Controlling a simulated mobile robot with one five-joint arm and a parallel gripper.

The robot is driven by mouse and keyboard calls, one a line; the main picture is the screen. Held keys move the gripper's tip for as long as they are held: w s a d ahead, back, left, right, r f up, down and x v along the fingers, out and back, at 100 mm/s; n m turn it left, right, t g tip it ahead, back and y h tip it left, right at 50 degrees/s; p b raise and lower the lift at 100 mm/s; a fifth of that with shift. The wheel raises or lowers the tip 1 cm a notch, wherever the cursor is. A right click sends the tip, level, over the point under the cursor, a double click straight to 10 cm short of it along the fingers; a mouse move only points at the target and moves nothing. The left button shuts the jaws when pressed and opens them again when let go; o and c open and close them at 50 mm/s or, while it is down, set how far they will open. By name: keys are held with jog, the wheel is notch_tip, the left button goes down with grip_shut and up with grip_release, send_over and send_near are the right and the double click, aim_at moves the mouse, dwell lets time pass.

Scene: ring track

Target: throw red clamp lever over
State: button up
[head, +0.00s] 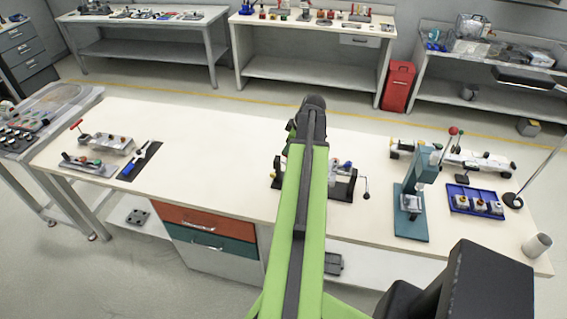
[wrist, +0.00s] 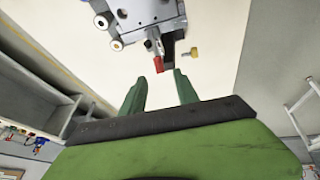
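The red clamp lever (wrist: 158,64) shows in the wrist view as a short red tip on a metal rod. It joins a grey metal fixture (wrist: 140,18) with pale rollers. My gripper (wrist: 158,77) is open, with its two green fingers apart and nothing between them. The red tip lies just beyond the fingertips, roughly centred between them; I cannot tell the exact gap. In the head view my green arm reaches over the middle of the bench and hides the gripper, the lever and much of the fixture there.
A yellow-tipped knob (wrist: 191,53) sits right of the lever. On the white bench (head: 225,150), a green press (head: 412,205) and a blue tray (head: 474,202) stand at the right.

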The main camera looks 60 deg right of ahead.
jog(key=b+x, duration=0.3)
jog(key=x, duration=0.2)
jog(key=shift+f, duration=0.15)
